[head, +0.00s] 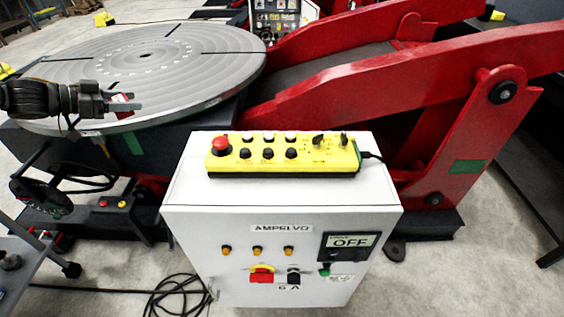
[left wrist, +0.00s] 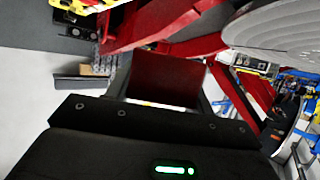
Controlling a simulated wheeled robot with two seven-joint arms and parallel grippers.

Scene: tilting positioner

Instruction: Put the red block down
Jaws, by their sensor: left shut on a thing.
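My left gripper (head: 122,104) comes in from the left in the head view and is shut on the red block (head: 121,98). Only a small part of the block shows between the fingers there. In the left wrist view the block (left wrist: 167,77) shows as a dark red face just beyond the gripper's black body. In the head view the gripper and block appear over the left front part of the round grey turntable (head: 190,65). I cannot tell whether the block touches its surface. My right gripper is not in view.
A white control cabinet (head: 195,225) stands in front, with a yellow button pendant (head: 285,167) on top. Red positioner arms (head: 350,105) rise to the right of the turntable. A black cable (head: 175,295) lies on the floor. Most of the turntable top is bare.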

